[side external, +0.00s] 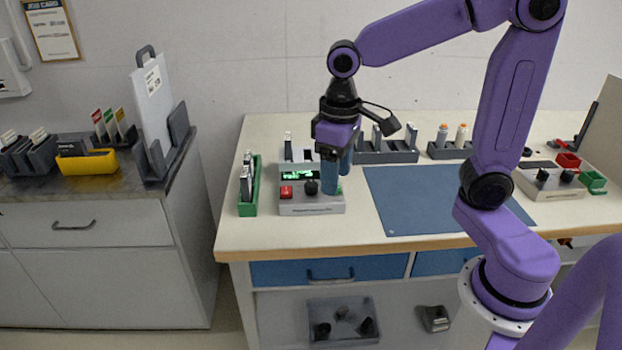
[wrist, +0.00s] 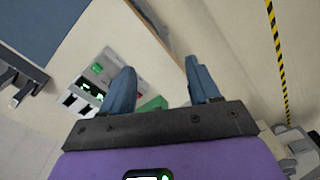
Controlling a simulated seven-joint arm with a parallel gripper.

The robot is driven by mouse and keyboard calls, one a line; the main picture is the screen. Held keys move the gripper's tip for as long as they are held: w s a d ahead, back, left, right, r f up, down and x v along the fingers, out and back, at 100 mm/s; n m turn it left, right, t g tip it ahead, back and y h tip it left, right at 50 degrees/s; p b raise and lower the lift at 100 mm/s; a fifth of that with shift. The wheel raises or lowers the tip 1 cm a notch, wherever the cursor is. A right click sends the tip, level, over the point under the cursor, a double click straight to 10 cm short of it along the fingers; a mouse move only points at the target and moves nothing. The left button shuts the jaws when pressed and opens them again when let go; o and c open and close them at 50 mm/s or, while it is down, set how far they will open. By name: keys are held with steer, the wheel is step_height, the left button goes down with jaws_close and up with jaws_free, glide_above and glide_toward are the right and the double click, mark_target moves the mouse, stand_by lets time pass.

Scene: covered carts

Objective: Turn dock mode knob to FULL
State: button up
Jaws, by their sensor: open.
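The dock unit (side external: 325,207) is a light grey box with a lit green display, a red button at its left and a black knob (side external: 311,187) on its front panel. I cannot read the knob's setting. The unit also shows between and left of my fingers in the wrist view (wrist: 83,84), partly hidden by the left finger. My gripper (side external: 338,170) has blue fingers, spread apart and empty, above the right part of the unit. Its near finger shows just right of the knob. Whether it touches the unit is unclear. The gripper also shows in the wrist view (wrist: 160,69).
A green tray (side external: 255,198) with upright cards stands left of the unit. A blue mat (side external: 410,205) lies to the right. Dark racks (side external: 390,156) stand behind. Another control box (side external: 550,188) with dark knobs is at the far right.

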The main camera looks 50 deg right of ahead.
steer(key=w+d+r+m, duration=0.2)
steer(key=w+d+m, duration=0.3)
steer(key=w, duration=0.5)
steer(key=m, duration=0.5)
glide_toward(311, 183)
step_height(311, 183, down, 9)
steer(key=shift+w+a+r, duration=0.1)
steer(key=shift+r, duration=0.05)
steer(key=shift+c, duration=0.2)
steer(key=c, duration=1)
